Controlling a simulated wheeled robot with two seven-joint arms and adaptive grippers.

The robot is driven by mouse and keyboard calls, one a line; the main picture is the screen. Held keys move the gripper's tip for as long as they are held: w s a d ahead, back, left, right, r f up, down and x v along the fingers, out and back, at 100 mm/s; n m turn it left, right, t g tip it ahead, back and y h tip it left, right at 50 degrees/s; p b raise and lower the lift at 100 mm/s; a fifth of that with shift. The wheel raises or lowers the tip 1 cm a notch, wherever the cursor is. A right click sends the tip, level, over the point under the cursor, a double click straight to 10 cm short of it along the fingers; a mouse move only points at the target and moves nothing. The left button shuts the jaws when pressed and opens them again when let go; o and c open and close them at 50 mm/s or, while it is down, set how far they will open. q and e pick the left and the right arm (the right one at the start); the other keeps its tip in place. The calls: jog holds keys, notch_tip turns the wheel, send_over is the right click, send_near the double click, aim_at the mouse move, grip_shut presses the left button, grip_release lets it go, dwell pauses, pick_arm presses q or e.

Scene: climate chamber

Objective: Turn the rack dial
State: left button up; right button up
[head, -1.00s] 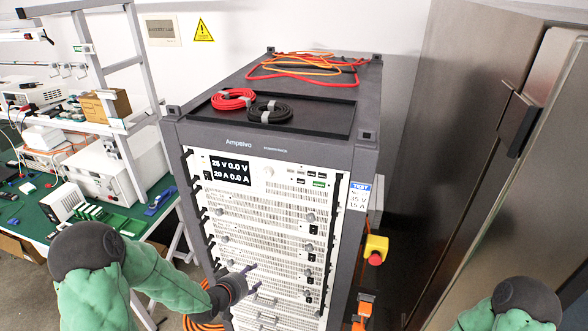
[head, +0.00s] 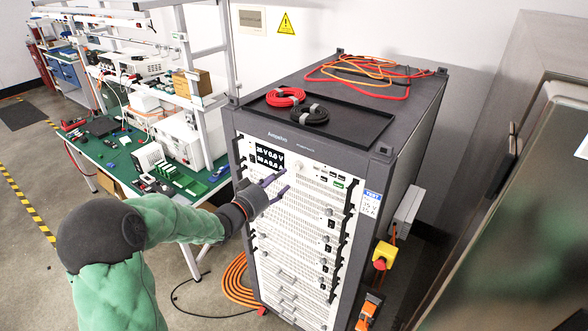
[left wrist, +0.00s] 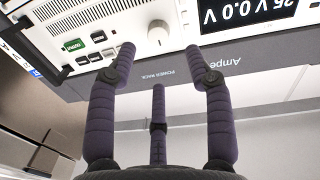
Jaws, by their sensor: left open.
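The test rack (head: 395,165) is a tall dark grey cabinet with white front panels. Its pale round dial (head: 301,168) sits on the top panel, right of the black display (head: 270,157). The display shows volts and amps; the exact reading is unclear. In the left wrist view, the picture is upside down and the dial (left wrist: 159,36) appears beyond and between the two front fingertips. My left gripper (head: 285,181) is open and empty in front of the top panel, a little below and left of the dial. It also shows in the left wrist view (left wrist: 159,52). My right gripper is out of view.
A tray on the rack top holds red (head: 285,97) and black (head: 309,115) cable coils. A yellow-and-red emergency stop (head: 384,254) is on the rack's right side. A steel cabinet (head: 500,200) stands right. A green workbench (head: 115,150) is left. Orange cable (head: 236,282) lies on the floor.

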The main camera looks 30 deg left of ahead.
aim_at(296, 167)
pick_arm(q)
jog(key=w, duration=0.4)
jog(key=w+d+p, duration=0.1)
jog(key=w, duration=0.2)
jog(key=shift+d, duration=0.1)
grip_shut()
